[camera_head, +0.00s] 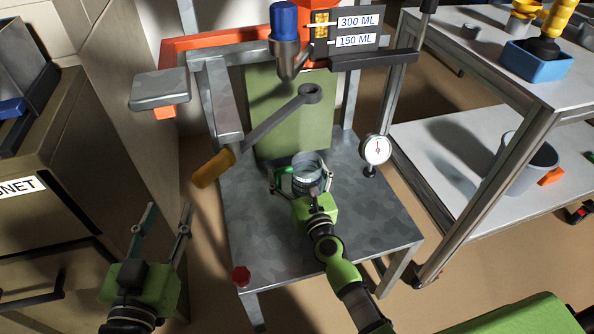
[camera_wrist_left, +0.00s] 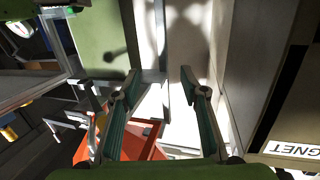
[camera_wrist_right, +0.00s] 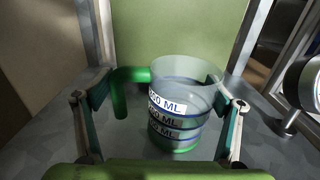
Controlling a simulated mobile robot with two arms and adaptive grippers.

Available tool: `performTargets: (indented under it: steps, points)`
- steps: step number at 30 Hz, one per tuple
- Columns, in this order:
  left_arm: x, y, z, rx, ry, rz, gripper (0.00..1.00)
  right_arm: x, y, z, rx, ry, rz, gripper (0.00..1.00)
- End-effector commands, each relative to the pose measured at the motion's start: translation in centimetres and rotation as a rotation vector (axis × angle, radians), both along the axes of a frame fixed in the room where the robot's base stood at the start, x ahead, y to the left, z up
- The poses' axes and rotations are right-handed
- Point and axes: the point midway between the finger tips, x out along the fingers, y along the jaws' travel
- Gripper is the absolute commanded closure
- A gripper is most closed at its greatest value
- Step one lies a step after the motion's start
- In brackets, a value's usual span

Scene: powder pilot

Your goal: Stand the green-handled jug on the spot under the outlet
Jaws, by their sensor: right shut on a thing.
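The jug (camera_head: 309,163) is clear, with a green handle (camera_head: 285,181) on its left and several ML labels, readable in the right wrist view (camera_wrist_right: 180,112). It is upright at the metal table, in front of the green back panel. My right gripper (camera_head: 304,184) is shut on it from the front, fingers either side of jug and handle. I cannot tell whether its base touches the table. The outlet (camera_head: 289,64) is a metal funnel under a blue cap, above and behind the jug. I cannot make out the spot under it. My left gripper (camera_head: 168,212) is open and empty, left of the table.
A lever with a yellow grip (camera_head: 212,168) slants between outlet and jug. A dial gauge (camera_head: 375,150) stands right of the jug. A red knob (camera_head: 241,276) is at the table's front left corner. Drawers (camera_head: 50,180) stand left; shelves (camera_head: 470,150) stand right.

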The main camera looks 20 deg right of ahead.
Motion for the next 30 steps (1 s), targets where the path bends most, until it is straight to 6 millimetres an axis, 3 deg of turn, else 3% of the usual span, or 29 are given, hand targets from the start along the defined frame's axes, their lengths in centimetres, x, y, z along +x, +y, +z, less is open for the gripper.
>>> performTargets:
  steps: [15,16,17,30]
  points:
    - [0.2,-0.2,1.2,-0.013,-0.053,-0.003,0.60,0.0,0.0,-0.2,0.000,-0.001,0.000,0.36]
    - [0.2,-0.2,1.3,-0.013,-0.056,-0.003,0.60,0.0,0.0,-0.2,0.000,-0.001,0.000,0.06]
    - [0.2,-0.2,1.4,-0.014,-0.057,-0.003,0.60,0.0,0.0,-0.1,0.000,-0.001,0.000,0.00]
    - [0.2,-0.2,1.2,-0.013,-0.053,-0.003,0.60,0.0,0.0,-0.2,0.000,0.000,0.000,0.03]
